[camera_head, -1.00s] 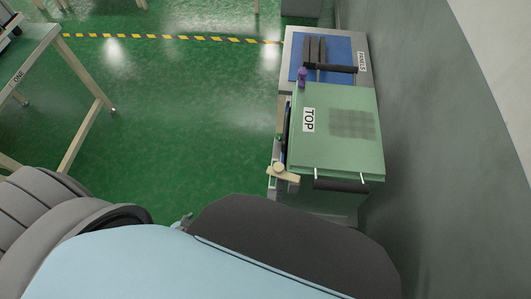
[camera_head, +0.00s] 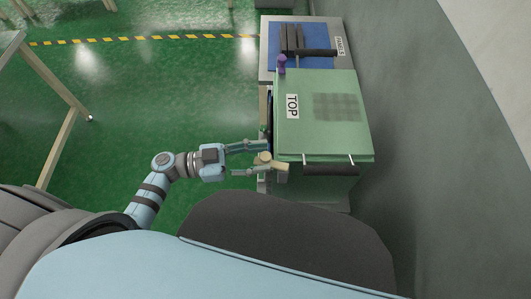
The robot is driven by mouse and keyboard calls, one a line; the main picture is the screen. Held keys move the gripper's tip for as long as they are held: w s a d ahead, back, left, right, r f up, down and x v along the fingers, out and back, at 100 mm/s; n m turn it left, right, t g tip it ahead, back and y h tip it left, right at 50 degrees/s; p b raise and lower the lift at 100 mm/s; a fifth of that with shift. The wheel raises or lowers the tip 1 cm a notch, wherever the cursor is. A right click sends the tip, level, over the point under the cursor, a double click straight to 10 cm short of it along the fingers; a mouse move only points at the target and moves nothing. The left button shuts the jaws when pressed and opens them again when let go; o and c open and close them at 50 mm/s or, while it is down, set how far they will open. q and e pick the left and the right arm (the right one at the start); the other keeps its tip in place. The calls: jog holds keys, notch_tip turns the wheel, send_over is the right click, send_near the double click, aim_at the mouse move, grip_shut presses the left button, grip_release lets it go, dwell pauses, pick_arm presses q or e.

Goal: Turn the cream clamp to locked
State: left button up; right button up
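The cream clamp (camera_head: 280,167) sits at the near left corner of the green box marked TOP (camera_head: 320,125), with a round knob at its left end and a short bar reaching right. My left gripper (camera_head: 256,159) comes in from the left, its two fingers spread apart, one on the far side and one on the near side of the clamp's knob end. I cannot tell whether a finger touches it. My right gripper is not in view.
A purple clamp (camera_head: 282,64) stands at the box's far left corner. A black handle (camera_head: 328,169) runs along the near side. Behind is a blue panel (camera_head: 318,45) with dark bars. A grey wall (camera_head: 420,130) is close on the right. Green floor lies open on the left.

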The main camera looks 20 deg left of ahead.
pick_arm(q)
jog(key=shift+x, duration=1.05)
grip_shut()
jog(key=shift+a, duration=0.1)
